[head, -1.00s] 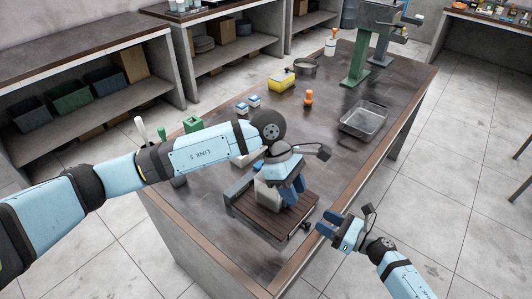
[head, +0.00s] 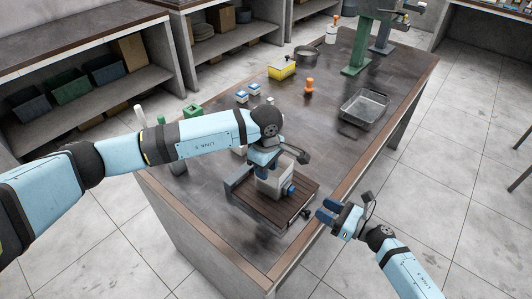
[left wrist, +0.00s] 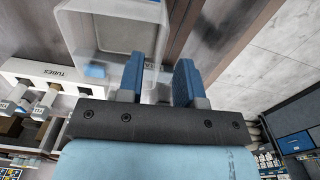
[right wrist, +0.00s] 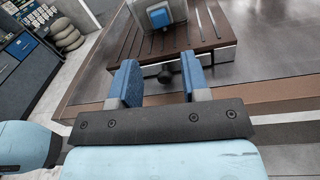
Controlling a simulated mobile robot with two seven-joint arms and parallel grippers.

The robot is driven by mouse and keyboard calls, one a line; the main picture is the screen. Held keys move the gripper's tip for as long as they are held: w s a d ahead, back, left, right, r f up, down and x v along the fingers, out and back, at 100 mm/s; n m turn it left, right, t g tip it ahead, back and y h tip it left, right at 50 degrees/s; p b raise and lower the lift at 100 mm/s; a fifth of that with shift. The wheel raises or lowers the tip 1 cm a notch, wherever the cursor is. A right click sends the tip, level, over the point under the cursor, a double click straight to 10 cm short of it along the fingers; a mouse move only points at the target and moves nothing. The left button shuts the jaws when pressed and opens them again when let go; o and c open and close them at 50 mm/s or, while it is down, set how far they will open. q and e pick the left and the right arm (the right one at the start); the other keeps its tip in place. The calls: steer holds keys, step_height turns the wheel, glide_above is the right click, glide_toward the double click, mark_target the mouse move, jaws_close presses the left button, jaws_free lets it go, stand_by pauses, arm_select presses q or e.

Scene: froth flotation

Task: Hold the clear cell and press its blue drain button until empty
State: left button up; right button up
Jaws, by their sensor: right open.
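The clear cell (head: 271,182) stands upright on a brown slatted platform (head: 262,209). Its blue drain button (head: 290,190) faces right in the head view; it also shows in the right wrist view (right wrist: 159,17). My left gripper (head: 263,169) is at the cell's far left upper side. In the left wrist view the pale, open-topped cell (left wrist: 112,28) lies just beyond the spread blue fingers (left wrist: 158,80); whether they grip its wall is unclear. My right gripper (head: 326,210) is open and empty, off the platform's right side; its fingers (right wrist: 160,82) point towards the button.
A black knob (right wrist: 166,76) sticks out below the platform edge, between my right fingers' lines. A metal tray (head: 363,108), an orange-topped bottle (head: 309,87) and a yellow box (head: 282,70) stand farther back.

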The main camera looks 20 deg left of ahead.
arm_select(q)
steer(key=shift+f, duration=2.05)
steer(key=shift+c, duration=0.2)
jaws_close()
